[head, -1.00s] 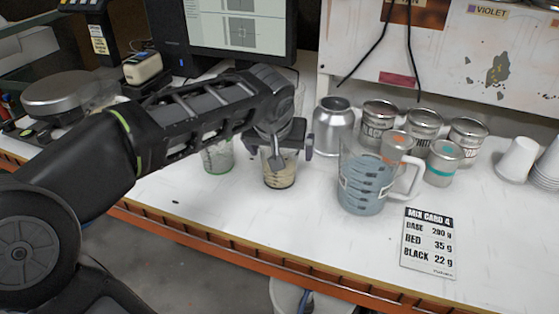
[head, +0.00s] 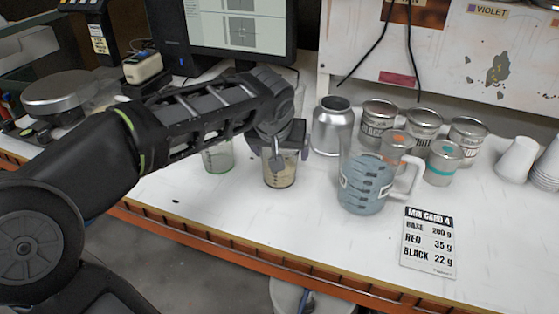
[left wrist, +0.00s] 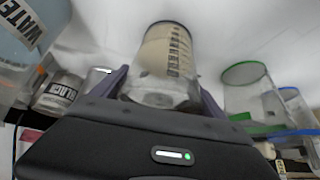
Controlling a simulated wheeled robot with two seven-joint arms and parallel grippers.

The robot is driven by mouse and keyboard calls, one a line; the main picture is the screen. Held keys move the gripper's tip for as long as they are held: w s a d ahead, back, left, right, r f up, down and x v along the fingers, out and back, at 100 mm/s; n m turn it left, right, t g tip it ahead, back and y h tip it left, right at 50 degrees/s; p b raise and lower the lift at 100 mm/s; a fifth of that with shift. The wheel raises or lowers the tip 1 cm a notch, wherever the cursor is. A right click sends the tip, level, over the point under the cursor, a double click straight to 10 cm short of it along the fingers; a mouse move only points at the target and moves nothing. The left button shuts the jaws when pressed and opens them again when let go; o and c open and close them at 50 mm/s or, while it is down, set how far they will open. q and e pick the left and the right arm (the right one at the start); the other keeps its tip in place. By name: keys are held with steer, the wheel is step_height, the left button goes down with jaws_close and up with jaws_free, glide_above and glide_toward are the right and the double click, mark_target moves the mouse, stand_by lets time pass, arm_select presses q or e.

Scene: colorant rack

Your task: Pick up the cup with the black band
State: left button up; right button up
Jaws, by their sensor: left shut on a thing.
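The cup with the black band (head: 280,178) stands upright on the white bench, clear with pale beige contents and dark marks on its side. In the left wrist view the cup (left wrist: 167,62) sits between the two fingers, with a dark ring at its far end. My left gripper (head: 279,153) comes down over it from above and is shut on it. The gripper hides the cup's upper part in the head view. My right gripper is not in view.
A green-banded cup (head: 217,158) stands close left of the held cup. A large measuring jug (head: 362,185) with blue-grey liquid stands to the right. Behind are a metal bottle (head: 332,127) and several paint cans. A mix card (head: 429,243) lies front right.

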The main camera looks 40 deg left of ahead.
arm_select(q)
steer(key=c, duration=0.8)
steer(key=shift+c, duration=0.2)
steer(key=shift+r, duration=0.15)
step_height(320, 180, up, 10)
steer(key=shift+f+p, duration=0.2)
steer(key=shift+p, duration=0.25)
stand_by(1.0)
